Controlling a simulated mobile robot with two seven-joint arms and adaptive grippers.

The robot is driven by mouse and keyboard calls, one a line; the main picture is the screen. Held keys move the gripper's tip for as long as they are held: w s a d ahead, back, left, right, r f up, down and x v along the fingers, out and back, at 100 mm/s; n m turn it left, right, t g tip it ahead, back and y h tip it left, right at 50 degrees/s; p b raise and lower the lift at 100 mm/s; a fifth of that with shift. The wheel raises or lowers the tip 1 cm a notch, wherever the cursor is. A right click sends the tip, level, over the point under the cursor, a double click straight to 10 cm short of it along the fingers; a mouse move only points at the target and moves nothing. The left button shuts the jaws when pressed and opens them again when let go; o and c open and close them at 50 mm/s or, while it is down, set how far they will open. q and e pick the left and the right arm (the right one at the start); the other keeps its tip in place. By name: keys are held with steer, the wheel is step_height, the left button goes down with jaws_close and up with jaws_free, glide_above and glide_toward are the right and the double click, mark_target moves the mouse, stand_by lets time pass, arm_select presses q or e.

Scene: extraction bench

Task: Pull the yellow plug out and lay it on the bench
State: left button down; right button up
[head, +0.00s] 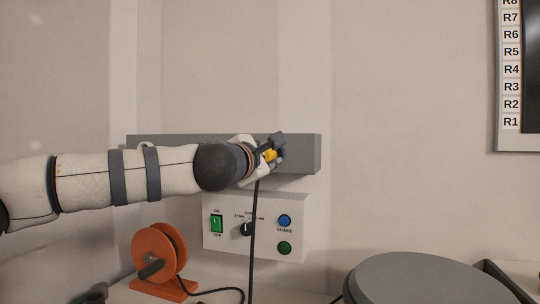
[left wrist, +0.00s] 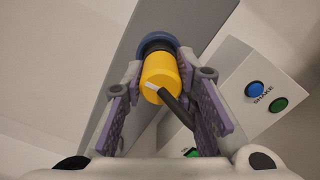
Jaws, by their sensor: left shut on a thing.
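The yellow plug (left wrist: 160,76) is a short cylinder with a white mark and a dark cable at its near end. It sits at a round blue socket (left wrist: 157,42) on the grey rail (head: 165,141); the wrist view does not show how deep it is seated. My left gripper (left wrist: 163,88) is shut on the plug, one finger on each side. In the head view my left gripper (head: 270,153) covers most of the plug (head: 270,155) and socket. The bench (head: 120,294) shows only at the bottom. My right gripper is not in view.
A white control box (head: 265,206) with a green switch, knob, blue button and green button hangs just below the rail. An orange cable reel (head: 157,256) stands on the bench at left. A large grey round lid (head: 425,278) stands at right. The black cable (head: 252,235) hangs across the box.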

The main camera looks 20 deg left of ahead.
arm_select(q)
steer(key=shift+s+a, duration=0.1)
steer(key=shift+s, duration=1.75)
